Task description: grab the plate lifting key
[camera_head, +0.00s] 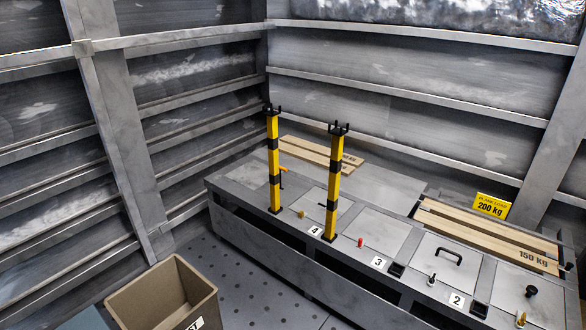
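A black U-shaped handle (449,256) stands on the square plate near label 2, on the long grey bench at the right; it may be the plate lifting key, but I cannot tell for sure. A small black knob-topped piece (531,291) stands on the plate further right. My gripper is not in view.
Two yellow-and-black posts (274,160) (334,185) stand upright on the grey bench (270,245). Wooden planks (495,243) lie behind the plates, near a yellow "200 kg" sign (491,206). A brown bin (160,290) stands on the floor, lower left. Open floor lies between.

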